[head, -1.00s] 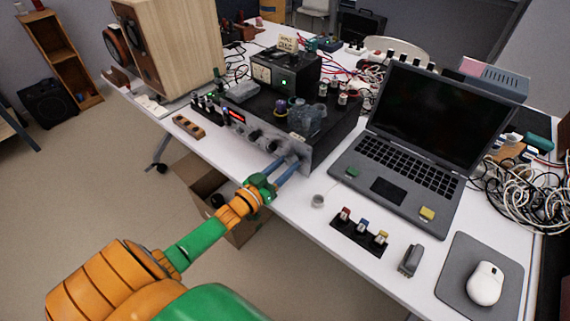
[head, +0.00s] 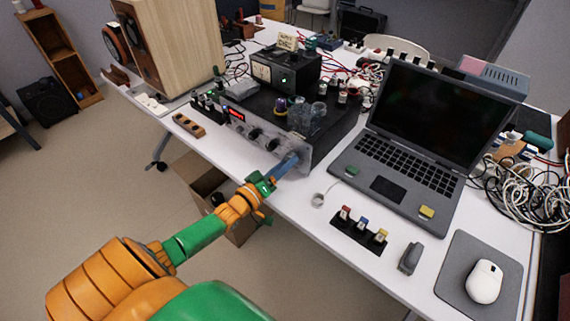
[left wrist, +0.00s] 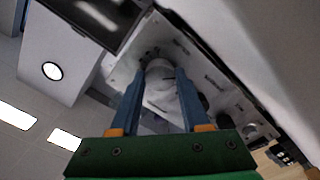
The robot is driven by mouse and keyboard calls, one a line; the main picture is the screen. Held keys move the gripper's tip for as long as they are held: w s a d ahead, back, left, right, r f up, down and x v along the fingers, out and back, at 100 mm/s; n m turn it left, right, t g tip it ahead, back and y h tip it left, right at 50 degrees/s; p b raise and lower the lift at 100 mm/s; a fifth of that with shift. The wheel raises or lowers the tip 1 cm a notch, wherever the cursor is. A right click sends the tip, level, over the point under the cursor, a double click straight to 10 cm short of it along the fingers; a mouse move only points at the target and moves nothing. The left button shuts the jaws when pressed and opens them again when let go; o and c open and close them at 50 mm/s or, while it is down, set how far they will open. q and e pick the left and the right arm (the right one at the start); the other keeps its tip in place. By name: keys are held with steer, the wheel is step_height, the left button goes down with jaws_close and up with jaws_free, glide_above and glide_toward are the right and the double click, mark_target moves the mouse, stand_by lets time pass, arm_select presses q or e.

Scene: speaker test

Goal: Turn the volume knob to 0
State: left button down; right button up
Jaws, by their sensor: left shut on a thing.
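The amplifier (head: 262,139) with a grey front panel, a red display and black knobs stands on the white table. My left gripper (head: 288,163) reaches its panel's right end, its blue fingers pointing at the panel. In the left wrist view the fingers of my left gripper (left wrist: 162,88) are on both sides of a round silver knob (left wrist: 160,72) and shut on it. The panel (left wrist: 152,50) looks tilted there. The fingers largely hide this knob in the head view, and its marking is not readable. My right gripper is not in view.
An open laptop (head: 395,180) stands right of the amplifier. A strip with several coloured switches (head: 360,229), a mouse (head: 486,281) and tangled cables (head: 510,190) lie on the table. A wooden speaker (head: 170,45) stands at the left. Glass tubes (head: 304,117) rise from the amplifier's top.

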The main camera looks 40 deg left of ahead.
arm_select(q)
steer(key=shift+f, duration=0.1)
stand_by(0.4)
steer(key=shift+c, duration=1.9)
jaws_free()
steer(key=s, duration=0.4)
steer(key=s+p, duration=0.1)
steer(key=s, duration=0.2)
steer(key=shift+s+a, duration=0.1)
steer(key=shift+a, duration=0.15)
